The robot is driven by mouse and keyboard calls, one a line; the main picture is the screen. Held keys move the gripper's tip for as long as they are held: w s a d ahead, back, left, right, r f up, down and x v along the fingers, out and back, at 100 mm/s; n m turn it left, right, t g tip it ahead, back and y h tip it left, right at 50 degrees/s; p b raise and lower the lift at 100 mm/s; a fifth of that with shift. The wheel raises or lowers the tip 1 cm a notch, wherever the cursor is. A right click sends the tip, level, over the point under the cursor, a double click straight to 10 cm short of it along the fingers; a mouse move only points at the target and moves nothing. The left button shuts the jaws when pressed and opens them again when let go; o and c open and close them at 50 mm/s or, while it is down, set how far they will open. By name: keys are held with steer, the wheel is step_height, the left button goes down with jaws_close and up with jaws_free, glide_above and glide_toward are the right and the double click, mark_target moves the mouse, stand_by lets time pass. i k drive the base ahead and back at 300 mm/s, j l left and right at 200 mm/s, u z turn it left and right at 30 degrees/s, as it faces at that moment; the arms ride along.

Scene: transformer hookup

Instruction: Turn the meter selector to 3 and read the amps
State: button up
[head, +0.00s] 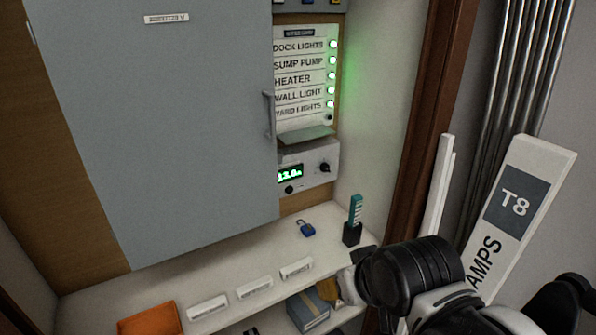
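The meter (308,172) is a pale box on the back wall, right of the grey cabinet door. Its lit green display (290,174) shows small digits, perhaps 32.0 with an A, too blurred to be sure. A dark round knob (324,168) sits at the right of its face, and a smaller dark knob (289,189) sits below the display. The selector's setting is too small to read. My black and white arm comes in from the lower right, its end below and right of the meter, well apart from it. My gripper's fingers cannot be made out there.
The grey door (180,120) covers the left. Above the meter is a label panel (303,75) with green lights. The shelf (225,283) holds a blue padlock (306,229), a dark holder (352,234), label strips and an orange item (150,320). A white T8 AMPS board (525,170) stands right.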

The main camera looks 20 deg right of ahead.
mark_target(325, 166)
steer(key=l+z, duration=0.15)
steer(key=z, duration=0.25)
steer(key=i+l+z, duration=0.1)
steer(key=z, duration=0.25)
steer(key=i+l+z, duration=0.1)
steer(key=z, duration=0.3)
